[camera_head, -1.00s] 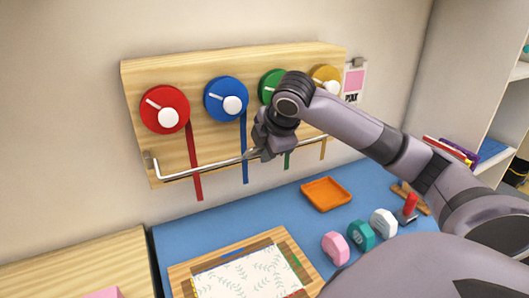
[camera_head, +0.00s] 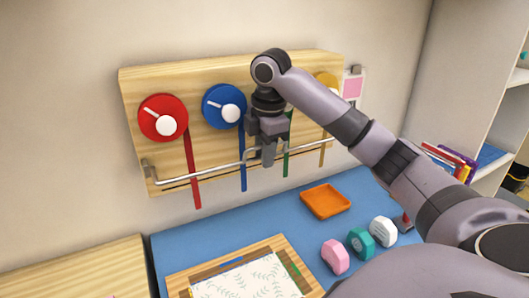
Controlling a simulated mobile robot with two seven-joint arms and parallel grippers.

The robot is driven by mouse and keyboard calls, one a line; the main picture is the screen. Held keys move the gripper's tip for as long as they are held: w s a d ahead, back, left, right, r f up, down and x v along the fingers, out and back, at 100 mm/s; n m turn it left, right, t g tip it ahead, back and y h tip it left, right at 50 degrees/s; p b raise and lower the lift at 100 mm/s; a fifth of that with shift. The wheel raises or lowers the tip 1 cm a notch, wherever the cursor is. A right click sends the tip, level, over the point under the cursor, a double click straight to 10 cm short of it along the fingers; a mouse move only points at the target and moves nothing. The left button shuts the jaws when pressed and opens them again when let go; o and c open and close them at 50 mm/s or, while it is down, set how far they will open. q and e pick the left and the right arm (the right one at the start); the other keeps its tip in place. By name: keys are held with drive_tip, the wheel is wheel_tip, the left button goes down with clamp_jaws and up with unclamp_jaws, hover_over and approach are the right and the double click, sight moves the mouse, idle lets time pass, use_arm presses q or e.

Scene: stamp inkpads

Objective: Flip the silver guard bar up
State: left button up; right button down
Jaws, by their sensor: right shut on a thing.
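The silver guard bar (camera_head: 217,169) runs low across the front of the wooden ribbon board (camera_head: 200,75), in front of the hanging ribbons. It has a bracket at its left end and a raised bend near its middle. My right gripper (camera_head: 268,160) points down at that bend, with its fingers shut on the bar there; the fingers hide part of it. The red reel (camera_head: 158,112) and blue reel (camera_head: 221,104) are on the board above the bar. The yellow reel (camera_head: 325,82) is partly hidden, and my arm covers the third reel. My left gripper is not in view.
An orange tray (camera_head: 326,202) lies on the blue mat (camera_head: 200,240) below. Pink (camera_head: 335,257), teal (camera_head: 360,243) and white (camera_head: 383,231) items stand to its lower right. A wooden frame with leafy paper (camera_head: 245,279) lies in front. Shelves with books stand at right.

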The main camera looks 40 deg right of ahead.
drive_tip(key=shift+s+a+f, duration=0.1)
drive_tip(key=shift+s+f, duration=0.05)
drive_tip(key=shift+f, duration=0.05)
drive_tip(key=c, duration=1.2)
unclamp_jaws()
drive_tip(key=shift+r, duration=0.2)
drive_tip(key=shift+r, duration=0.9)
drive_tip(key=shift+s+a+r, duration=0.1)
drive_tip(key=shift+s+r, duration=0.15)
drive_tip(key=shift+r, duration=1.05)
drive_tip(key=shift+s+r, duration=0.2)
drive_tip(key=shift+r, duration=1.1)
